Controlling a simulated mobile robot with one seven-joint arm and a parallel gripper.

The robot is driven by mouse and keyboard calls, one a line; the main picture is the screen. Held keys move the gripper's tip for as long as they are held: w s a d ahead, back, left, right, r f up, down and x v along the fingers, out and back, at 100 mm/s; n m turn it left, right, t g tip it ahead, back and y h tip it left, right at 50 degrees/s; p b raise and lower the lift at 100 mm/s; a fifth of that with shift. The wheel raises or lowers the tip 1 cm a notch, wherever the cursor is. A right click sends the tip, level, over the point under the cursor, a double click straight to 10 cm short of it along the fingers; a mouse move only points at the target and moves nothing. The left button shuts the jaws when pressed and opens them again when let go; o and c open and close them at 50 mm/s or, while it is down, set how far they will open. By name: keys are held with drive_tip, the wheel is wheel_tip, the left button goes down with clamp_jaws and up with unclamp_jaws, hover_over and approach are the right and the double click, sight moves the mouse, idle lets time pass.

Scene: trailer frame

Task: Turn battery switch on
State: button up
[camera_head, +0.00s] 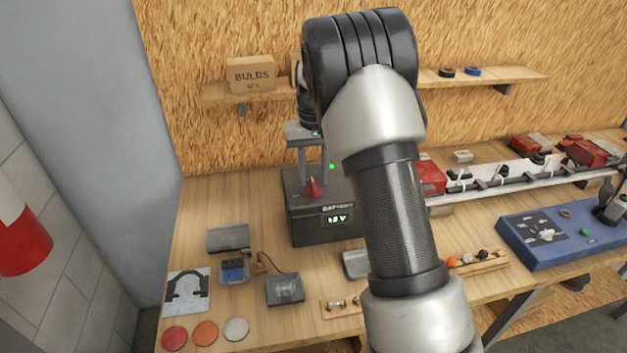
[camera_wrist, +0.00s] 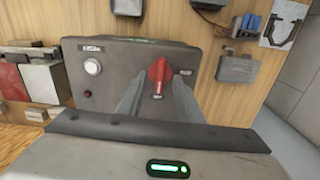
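The dark grey battery box (camera_head: 318,226) stands on the wooden bench, with a lit green readout on its front. Its red battery switch (camera_head: 313,187) is on top; in the wrist view the switch (camera_wrist: 158,74) is a red knob with its long axis nearly upright in the picture. Small labels lie below and right of it; I cannot read them. My gripper (camera_head: 308,160) is over the box, partly hidden by my arm. In the wrist view my gripper (camera_wrist: 161,80) has its two fingers apart, with the knob between or just beyond their tips. I cannot tell whether they touch it.
A white round button (camera_wrist: 92,67) sits on the box top. A blue panel (camera_head: 560,235) and a light bar (camera_head: 500,183) lie to the right. A battery clamp picture (camera_head: 187,291), coloured discs (camera_head: 205,333) and a small grey box (camera_head: 285,289) lie at the left front.

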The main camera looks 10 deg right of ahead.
drive_tip(key=shift+r, duration=1.85)
